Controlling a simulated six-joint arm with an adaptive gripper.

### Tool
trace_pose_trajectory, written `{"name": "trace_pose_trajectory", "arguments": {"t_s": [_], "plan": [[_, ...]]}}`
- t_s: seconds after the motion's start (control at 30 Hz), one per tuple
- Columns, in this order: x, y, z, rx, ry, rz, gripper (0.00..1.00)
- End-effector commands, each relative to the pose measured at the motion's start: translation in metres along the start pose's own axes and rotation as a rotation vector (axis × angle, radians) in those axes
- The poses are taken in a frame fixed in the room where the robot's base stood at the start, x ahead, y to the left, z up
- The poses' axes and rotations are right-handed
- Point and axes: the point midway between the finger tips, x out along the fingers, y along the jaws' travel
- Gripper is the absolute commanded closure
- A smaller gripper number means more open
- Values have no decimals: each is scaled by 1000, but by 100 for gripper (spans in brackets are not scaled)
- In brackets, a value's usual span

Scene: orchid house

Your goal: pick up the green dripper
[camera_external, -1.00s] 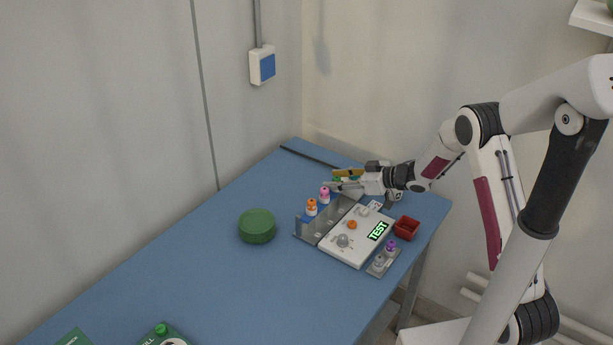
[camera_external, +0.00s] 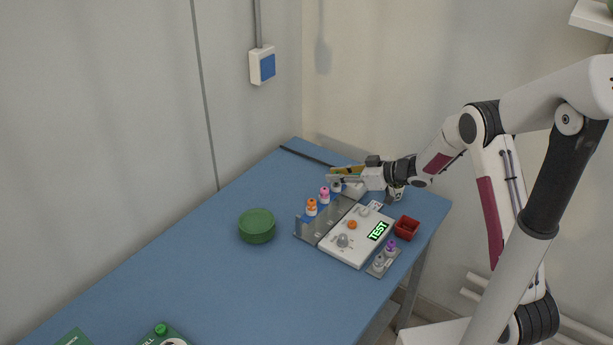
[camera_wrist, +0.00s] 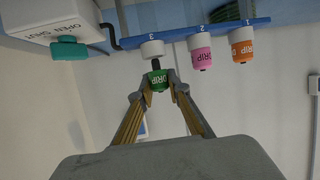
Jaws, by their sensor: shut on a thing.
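The green dripper (camera_wrist: 158,80), marked DRIP, sits between the two fingertips of my gripper (camera_wrist: 160,84) in the wrist view. The fingers are shut on it. A white round part with a dark stem (camera_wrist: 152,49) is just beyond it, by the number 3 on the blue rail (camera_wrist: 190,31); I cannot tell whether they are joined. In the external view my gripper (camera_external: 334,180) is at the far end of the rack, and the green dripper is not clear there.
Pink (camera_wrist: 201,57) and orange (camera_wrist: 242,48) drippers sit beside the green one. A white TEST box (camera_external: 355,237), a red tray (camera_external: 407,228) and a purple-topped dripper (camera_external: 390,246) are nearby.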

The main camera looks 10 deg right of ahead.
Motion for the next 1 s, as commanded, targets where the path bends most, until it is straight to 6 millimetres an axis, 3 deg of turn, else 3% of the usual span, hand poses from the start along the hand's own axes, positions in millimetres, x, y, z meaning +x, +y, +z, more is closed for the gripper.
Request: {"name": "trace_pose_trajectory", "arguments": {"t_s": [0.53,1.0], "plan": [[-27,1,-65,-2,2,1,94],[-31,1,-76,-1,1,0,94]]}}
